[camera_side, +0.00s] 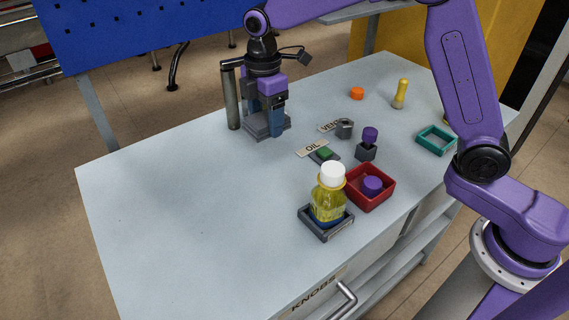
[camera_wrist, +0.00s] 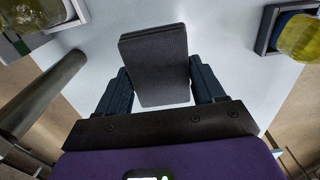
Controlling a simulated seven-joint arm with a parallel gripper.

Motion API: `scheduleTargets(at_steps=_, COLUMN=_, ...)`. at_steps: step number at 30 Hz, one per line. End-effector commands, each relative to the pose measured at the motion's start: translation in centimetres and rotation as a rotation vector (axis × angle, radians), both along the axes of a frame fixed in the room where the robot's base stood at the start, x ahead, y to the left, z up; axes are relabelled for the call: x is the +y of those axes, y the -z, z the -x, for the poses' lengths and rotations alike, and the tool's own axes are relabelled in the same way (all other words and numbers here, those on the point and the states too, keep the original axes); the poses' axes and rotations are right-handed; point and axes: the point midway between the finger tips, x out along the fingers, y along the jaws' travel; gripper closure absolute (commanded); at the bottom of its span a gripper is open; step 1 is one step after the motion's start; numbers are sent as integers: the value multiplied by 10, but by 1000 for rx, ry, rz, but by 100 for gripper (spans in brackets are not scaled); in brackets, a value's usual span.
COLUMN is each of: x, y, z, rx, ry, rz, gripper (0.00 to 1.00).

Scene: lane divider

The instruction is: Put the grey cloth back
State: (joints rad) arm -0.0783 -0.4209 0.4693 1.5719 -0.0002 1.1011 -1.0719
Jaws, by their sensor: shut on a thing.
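My gripper (camera_side: 264,120) is low over the left back part of the bench, pointing down. It is shut on the grey cloth (camera_wrist: 154,62), a dark folded pad between the two blue fingers in the wrist view. In the side view the cloth (camera_side: 262,130) shows under the fingers at the bench top; I cannot tell whether it touches the bench.
A grey post (camera_side: 232,98) stands upright close left of my gripper. A yellow bottle (camera_side: 328,195) sits in a dark tray (camera_side: 326,232) beside a red box (camera_side: 378,201). OIL (camera_side: 313,149) and VENT labels lie nearby. The front left bench (camera_side: 170,220) is clear.

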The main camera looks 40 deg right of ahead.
Motion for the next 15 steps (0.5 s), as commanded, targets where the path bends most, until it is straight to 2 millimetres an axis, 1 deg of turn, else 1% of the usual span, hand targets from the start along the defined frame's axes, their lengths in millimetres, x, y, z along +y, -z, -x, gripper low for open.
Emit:
scheduleTargets(at_steps=1, x=2, y=-4, z=12, rx=-2, ry=-3, rz=-1, gripper=60)
scheduleTargets(at_steps=3, x=3, y=-8, z=29, rx=-1, ry=-4, rz=-1, gripper=60)
scheduleTargets(at_steps=9, x=3, y=-14, z=70, rx=-2, ry=-2, rz=-1, gripper=60)
scheduleTargets(at_steps=12, x=2, y=-15, z=83, rx=-2, ry=-1, rz=-1, gripper=60)
scheduleTargets(at_steps=15, x=1, y=-11, z=90, rx=0, ry=0, rz=0, gripper=60)
